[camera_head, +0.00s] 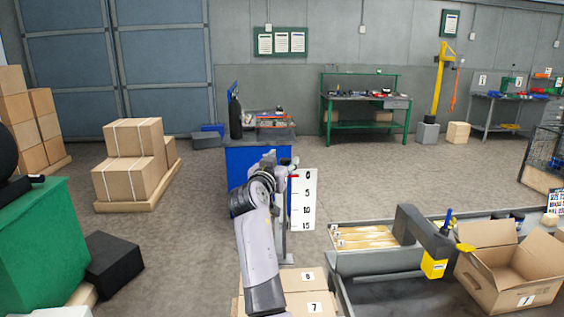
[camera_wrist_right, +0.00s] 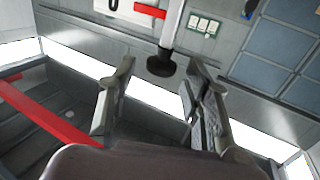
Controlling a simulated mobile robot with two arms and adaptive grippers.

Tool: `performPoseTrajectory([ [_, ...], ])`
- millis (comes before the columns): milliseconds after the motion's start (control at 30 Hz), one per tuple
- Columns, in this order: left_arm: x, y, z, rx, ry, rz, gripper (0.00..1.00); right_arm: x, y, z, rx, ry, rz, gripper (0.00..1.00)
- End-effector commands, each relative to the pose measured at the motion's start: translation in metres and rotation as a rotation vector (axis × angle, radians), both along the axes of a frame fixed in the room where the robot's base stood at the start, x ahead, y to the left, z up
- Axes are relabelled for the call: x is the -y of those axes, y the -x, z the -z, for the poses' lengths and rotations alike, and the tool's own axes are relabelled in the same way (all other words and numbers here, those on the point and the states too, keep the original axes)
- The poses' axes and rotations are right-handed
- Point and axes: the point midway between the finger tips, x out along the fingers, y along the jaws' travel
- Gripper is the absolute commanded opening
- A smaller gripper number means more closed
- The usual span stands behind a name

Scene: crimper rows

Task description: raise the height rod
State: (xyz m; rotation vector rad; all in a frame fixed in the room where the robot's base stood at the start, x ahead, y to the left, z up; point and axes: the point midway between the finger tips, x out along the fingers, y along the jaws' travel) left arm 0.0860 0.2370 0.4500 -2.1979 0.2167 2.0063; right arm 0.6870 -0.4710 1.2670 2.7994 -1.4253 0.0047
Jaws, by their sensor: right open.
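The white scale board (camera_head: 303,200), marked 0, 5, 10 and 15, stands upright just right of my right gripper (camera_head: 277,160). A small red pointer (camera_head: 294,177) sits near its 0 mark. In the right wrist view the pale height rod (camera_wrist_right: 171,28) ends in a dark round knob (camera_wrist_right: 160,65), with a red pointer (camera_wrist_right: 150,11) beside the rod. My right gripper (camera_wrist_right: 160,75) is open, and the knob appears in the gap between its fingertips. I cannot tell how deep the knob is between them. My forearm hides part of the rod's stand in the head view. My left gripper is out of view.
Numbered cartons (camera_head: 307,279) lie below the scale. A grey bench holds a dark arm-shaped device with a yellow end (camera_head: 434,268). An open carton (camera_head: 515,270) stands at right. A blue cabinet (camera_head: 240,163) stands behind my gripper.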

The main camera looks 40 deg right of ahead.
Motion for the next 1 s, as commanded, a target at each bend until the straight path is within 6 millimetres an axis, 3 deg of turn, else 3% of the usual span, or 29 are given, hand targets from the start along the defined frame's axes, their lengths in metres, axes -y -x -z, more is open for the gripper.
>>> performPoseTrajectory([
  [167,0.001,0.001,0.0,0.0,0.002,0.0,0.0,-0.008,0.005,0.002,-0.001,0.0,-0.001,0.45],
  [600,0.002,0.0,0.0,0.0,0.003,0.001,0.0,-0.058,0.042,0.001,0.0,0.0,-0.002,0.45],
  [1000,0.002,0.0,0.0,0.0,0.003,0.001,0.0,-0.061,0.044,0.001,0.0,0.0,0.0,0.45],
])
